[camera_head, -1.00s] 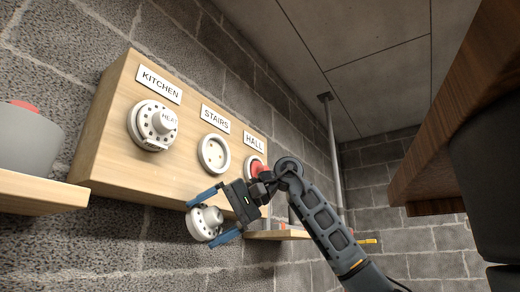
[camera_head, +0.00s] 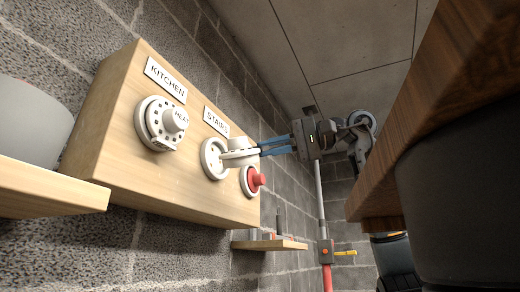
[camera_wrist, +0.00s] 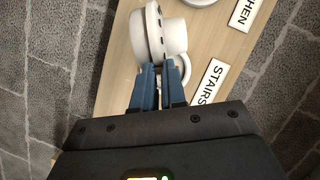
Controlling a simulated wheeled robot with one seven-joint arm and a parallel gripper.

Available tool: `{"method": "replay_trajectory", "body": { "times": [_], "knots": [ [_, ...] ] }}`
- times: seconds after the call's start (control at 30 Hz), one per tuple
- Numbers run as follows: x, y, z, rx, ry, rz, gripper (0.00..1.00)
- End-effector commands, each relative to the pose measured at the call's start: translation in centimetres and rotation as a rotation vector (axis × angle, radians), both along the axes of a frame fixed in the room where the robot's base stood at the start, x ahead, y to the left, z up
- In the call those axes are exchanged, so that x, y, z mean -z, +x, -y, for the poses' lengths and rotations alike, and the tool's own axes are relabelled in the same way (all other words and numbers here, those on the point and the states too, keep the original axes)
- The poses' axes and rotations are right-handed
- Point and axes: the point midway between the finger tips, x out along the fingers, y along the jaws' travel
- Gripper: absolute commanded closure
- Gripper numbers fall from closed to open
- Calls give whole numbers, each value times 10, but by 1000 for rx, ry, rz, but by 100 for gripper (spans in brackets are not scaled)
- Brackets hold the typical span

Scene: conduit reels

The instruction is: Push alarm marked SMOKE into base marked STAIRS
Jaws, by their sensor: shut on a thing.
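A white round alarm (camera_head: 240,144) is pinched between the blue fingers of my gripper (camera_head: 266,148). No lettering on it can be read. It appears nearly edge-on in the head view, just in front of and right of the round white base (camera_head: 209,160) under the STAIRS label (camera_head: 216,122), covering part of it. I cannot tell whether they touch. The wrist view shows the alarm (camera_wrist: 158,35) edge-on beyond the fingertips (camera_wrist: 157,82), with part of the base (camera_wrist: 185,66) behind it.
The wooden board (camera_head: 120,110) also carries the HEAT alarm (camera_head: 158,122) under KITCHEN and a red-buttoned unit (camera_head: 254,181) close below the held alarm. A shelf (camera_head: 50,190) holds a grey container (camera_head: 30,125) at left. A small shelf (camera_head: 270,245) and pipe (camera_head: 319,200) stand right.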

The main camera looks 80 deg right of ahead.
Motion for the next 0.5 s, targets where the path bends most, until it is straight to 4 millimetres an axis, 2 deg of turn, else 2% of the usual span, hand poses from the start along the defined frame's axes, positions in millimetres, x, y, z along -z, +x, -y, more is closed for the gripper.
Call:
{"method": "replay_trajectory", "body": {
  "times": [0.5],
  "knots": [
    [0, 41, 10, -3, 2, -1, 100]
  ]
}}
